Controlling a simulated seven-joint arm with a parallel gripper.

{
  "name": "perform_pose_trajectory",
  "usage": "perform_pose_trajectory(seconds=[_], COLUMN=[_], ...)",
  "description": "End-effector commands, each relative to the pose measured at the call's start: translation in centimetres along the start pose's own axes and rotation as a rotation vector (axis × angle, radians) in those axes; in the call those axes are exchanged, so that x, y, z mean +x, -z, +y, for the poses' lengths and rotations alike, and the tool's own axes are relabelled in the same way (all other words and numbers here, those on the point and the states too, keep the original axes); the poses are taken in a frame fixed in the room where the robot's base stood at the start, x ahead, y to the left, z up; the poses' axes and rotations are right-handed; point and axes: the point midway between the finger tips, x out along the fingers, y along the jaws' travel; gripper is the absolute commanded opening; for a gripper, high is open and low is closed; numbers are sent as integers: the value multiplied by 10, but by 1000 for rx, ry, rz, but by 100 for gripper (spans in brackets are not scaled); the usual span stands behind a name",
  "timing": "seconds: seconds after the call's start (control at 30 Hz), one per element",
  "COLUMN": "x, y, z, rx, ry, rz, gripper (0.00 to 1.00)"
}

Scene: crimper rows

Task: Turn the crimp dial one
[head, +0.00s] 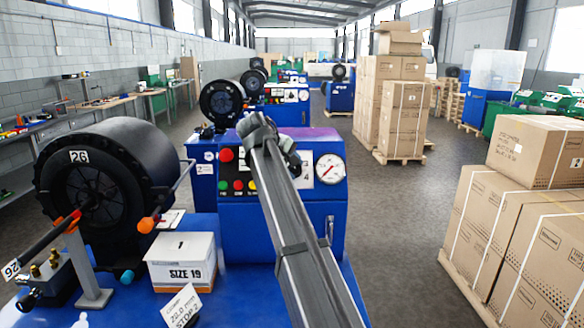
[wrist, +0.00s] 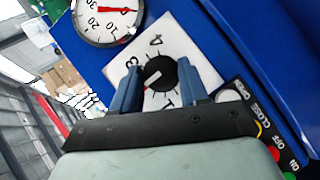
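A small mark on the knob points to the lower left in the wrist view. My gripper (wrist: 158,66) has its two blue fingers on either side of the knob, with white plate showing between them; it is open. I cannot tell how deep the fingertips reach.
A pressure gauge (head: 330,169) sits right of the dial on the blue machine (head: 240,228). Red, green and yellow buttons (head: 238,185) are at left. A black crimper head (head: 100,180) and a SIZE 19 box (head: 180,262) stand left. Cartons (head: 520,240) stand right, across open floor.

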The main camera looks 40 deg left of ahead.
Motion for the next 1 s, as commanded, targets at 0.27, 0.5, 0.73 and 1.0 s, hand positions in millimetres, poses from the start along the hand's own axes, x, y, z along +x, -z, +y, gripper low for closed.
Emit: perform_pose_trajectory(seconds=[0.27, 0.5, 0.73, 1.0], x=[0, -2, -29, -82], y=[0, 0, 0, 0], z=[0, 0, 0, 0], rx=[1, 1, 1, 1], ry=[0, 0, 0, -1], rz=[0, 1, 2, 2], gripper=[65, 65, 65, 65])
